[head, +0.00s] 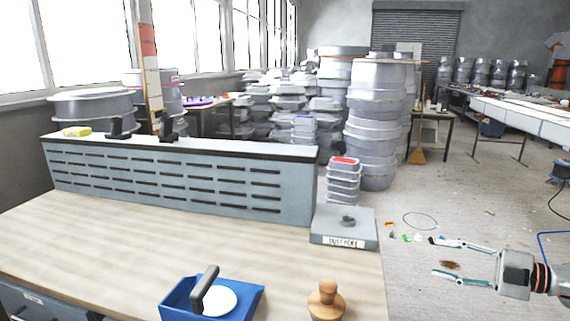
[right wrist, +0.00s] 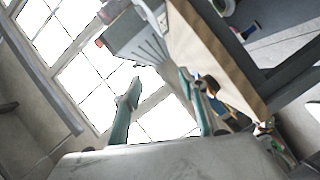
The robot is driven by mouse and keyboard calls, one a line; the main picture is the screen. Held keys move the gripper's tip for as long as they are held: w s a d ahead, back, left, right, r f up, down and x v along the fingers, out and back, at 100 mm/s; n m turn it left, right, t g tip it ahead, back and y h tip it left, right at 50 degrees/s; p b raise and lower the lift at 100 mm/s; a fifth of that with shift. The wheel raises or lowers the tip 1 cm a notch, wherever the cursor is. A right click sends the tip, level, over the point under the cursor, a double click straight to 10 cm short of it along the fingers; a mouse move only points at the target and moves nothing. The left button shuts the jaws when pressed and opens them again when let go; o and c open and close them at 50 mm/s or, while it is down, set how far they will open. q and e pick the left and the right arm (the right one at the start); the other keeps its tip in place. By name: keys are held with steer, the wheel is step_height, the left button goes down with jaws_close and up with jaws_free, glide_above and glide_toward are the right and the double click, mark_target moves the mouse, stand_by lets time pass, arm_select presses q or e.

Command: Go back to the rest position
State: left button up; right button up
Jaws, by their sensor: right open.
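My right gripper (head: 464,262) is open and empty, off the right side of the wooden bench in the head view. Its two fingers point left and stand apart, with nothing between them. In the right wrist view my right gripper (right wrist: 165,108) shows its two fingers spread, with windows and the bench's edge behind. My left gripper is not in view.
The wooden bench (head: 120,240) bears a blue tray (head: 250,298) with a white disc and black handle, a wooden knob-handled tool (head: 326,300), a grey box (head: 343,228) and a slotted grey panel (head: 180,180). Stacked moulds (head: 375,120) stand behind. Floor (head: 470,200) right of the bench is largely open.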

steer(key=w+d+r+m+t+h, duration=0.6)
steer(key=w+d+r+t, duration=0.25)
steer(key=d, duration=0.25)
steer(key=d+f+m+g+h, duration=0.1)
steer(key=d+f+m+h, duration=0.25)
steer(key=d+h, duration=0.35)
steer(key=d+f+m+g+h, duration=0.1)
steer(key=d+f+m+h, duration=0.1)
steer(key=d+m+h, duration=0.5)
steer(key=s+a+f+n+g+y, duration=0.1)
steer(key=s+a+f+y, duration=0.35)
steer(key=a+f, duration=0.8)
steer(key=s+a+f+n+g+y, duration=0.1)
steer(key=s+a+f+g+y, duration=0.1)
steer(key=s+a+f, duration=0.95)
steer(key=s+a+f+m+g+y, duration=0.1)
steer(key=s+a+f+m, duration=0.1)
steer(key=s+a+f, duration=0.4)
steer(key=s+a+f+m+g+y, duration=0.1)
steer(key=s+a+f+m+y, duration=0.1)
steer(key=s+a+f, duration=0.5)
steer(key=s+a, duration=0.4)
steer(key=a, duration=0.6)
steer(key=shift+s+f+g, duration=0.3)
steer(key=shift+s+g, duration=0.05)
